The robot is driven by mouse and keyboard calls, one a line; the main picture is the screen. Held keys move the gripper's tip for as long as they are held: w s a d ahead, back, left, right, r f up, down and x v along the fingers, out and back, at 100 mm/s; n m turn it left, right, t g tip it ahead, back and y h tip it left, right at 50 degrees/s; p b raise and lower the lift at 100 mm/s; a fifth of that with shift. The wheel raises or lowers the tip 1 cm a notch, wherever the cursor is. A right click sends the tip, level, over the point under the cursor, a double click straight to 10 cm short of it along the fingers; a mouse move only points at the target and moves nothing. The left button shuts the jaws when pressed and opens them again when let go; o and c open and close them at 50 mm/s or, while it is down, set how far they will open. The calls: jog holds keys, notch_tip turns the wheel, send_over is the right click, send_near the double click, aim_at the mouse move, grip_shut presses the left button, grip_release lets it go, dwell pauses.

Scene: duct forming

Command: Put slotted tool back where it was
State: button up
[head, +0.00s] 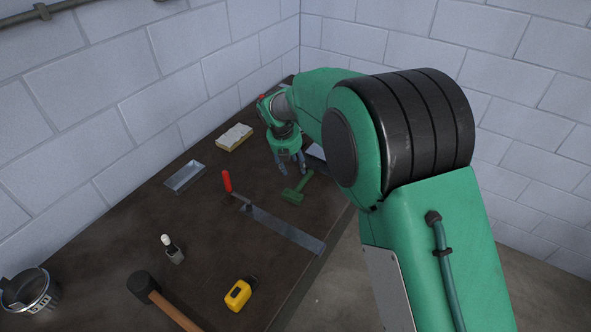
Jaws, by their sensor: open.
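My gripper (292,166) is over the far right part of the brown workbench, pointing down with its fingers apart and nothing visible between them. A small green T-shaped tool (296,190) lies on the bench just below and in front of the fingertips, apart from them as far as I can tell. It may be the slotted tool, but no slot can be made out at this size. A red-handled tool (228,182) lies left of it, its metal end near a long flat metal strip (285,229). My arm hides part of the bench's right side.
The workbench (130,225) also holds a metal tray (185,177), a pale block (234,137), a small bottle (173,251), a mallet (155,299), a yellow tape measure (239,293) and a metal pot (31,294). Block walls stand behind. The bench middle has free room.

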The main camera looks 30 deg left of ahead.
jog(key=shift+s+r, duration=0.2)
jog(key=shift+r, duration=0.5)
dwell(0.6)
jog(key=w+d+r+m, duration=0.1)
jog(key=d+r+m, duration=0.4)
jog(key=d+r, duration=0.4)
jog(key=w+d+r+m, duration=0.1)
jog(key=d+r+m, duration=0.4)
jog(key=d, duration=0.7)
jog(key=s+d+r+m, duration=0.3)
jog(key=d+r+m, duration=0.15)
jog(key=d, duration=0.45)
jog(key=s+d+r+m, duration=0.25)
jog(key=d+r, duration=0.25)
jog(key=d, duration=0.4)
jog(key=s+d+r+m+t, duration=0.1)
jog(key=s+d+r+m, duration=0.1)
jog(key=s+d+m, duration=0.5)
jog(key=s+d+r+m, duration=0.25)
jog(key=s+d, duration=0.25)
jog(key=d, duration=0.4)
jog(key=s+d+f+m, duration=0.2)
jog(key=s+d+m, duration=0.2)
jog(key=s, duration=0.3)
jog(key=s+d+f+m+t, duration=0.1)
jog(key=s+d+f+m, duration=0.1)
jog(key=s+d+m, duration=0.2)
jog(key=s+m, duration=0.1)
jog(key=s, duration=0.2)
jog(key=shift+d, duration=0.15)
